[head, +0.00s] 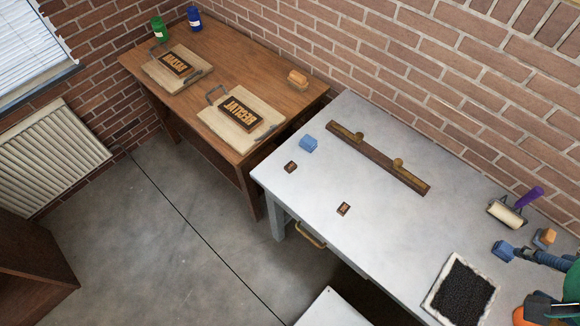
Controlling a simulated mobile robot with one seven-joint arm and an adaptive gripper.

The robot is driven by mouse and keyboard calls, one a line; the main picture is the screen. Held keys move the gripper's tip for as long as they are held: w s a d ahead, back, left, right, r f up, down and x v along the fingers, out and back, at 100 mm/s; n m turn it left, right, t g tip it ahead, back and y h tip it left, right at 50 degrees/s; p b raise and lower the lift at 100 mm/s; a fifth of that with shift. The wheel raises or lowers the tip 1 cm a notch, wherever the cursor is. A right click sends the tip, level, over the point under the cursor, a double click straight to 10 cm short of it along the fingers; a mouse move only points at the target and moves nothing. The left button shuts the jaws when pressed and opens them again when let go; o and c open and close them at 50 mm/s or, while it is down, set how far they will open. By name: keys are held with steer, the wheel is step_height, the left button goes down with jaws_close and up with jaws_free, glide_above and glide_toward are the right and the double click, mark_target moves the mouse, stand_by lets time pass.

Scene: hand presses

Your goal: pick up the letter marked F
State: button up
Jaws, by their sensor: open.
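Two small dark brown letter blocks lie apart on the grey table. One letter block (290,167) is near the table's left end, and the other letter block (343,209) is further right and nearer the front edge. Each bears a pale mark too small to read, so I cannot tell which is F. My gripper (550,308) appears as dark parts at the lower right corner, partly cut off by the frame. It is open, far from both letter blocks, and nothing shows between its fingers.
A wooden table (222,75) adjoins at left, holding two boards with letter frames. Brick wall behind.

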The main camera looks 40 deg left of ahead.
steer(key=w+a+m+g+y+p, duration=0.15)
steer(key=w+a+m, duration=0.35)
steer(key=w+a, duration=0.75)
steer(key=w+a+f+m+g, duration=0.1)
steer(key=w+a+f+m, duration=0.15)
steer(key=a, duration=0.55)
steer(key=w+a+f+m+g, duration=0.15)
steer(key=a+f, duration=0.25)
steer(key=a, duration=0.4)
steer(key=s+a+f+m, duration=0.3)
steer(key=a+f, duration=0.4)
steer(key=a, duration=0.3)
steer(key=s+a+f+m+g+h+p, duration=0.1)
steer(key=s+a+f+m, duration=0.2)
steer(key=a+f, duration=0.5)
steer(key=s+a+f+m+p, duration=0.1)
steer(key=s+a+f+m, duration=0.2)
steer(key=a+f, duration=0.4)
steer(key=s+a, duration=0.1)
steer(key=a, duration=0.5)
steer(key=shift+a+f+m+g, duration=0.3)
steer(key=shift+a, duration=0.1)
steer(key=shift+f+h, duration=0.1)
steer(key=shift+h, duration=0.15)
glide_above(290, 166)
steer(key=shift+a+f, duration=0.1)
steer(key=shift+f, duration=4.1)
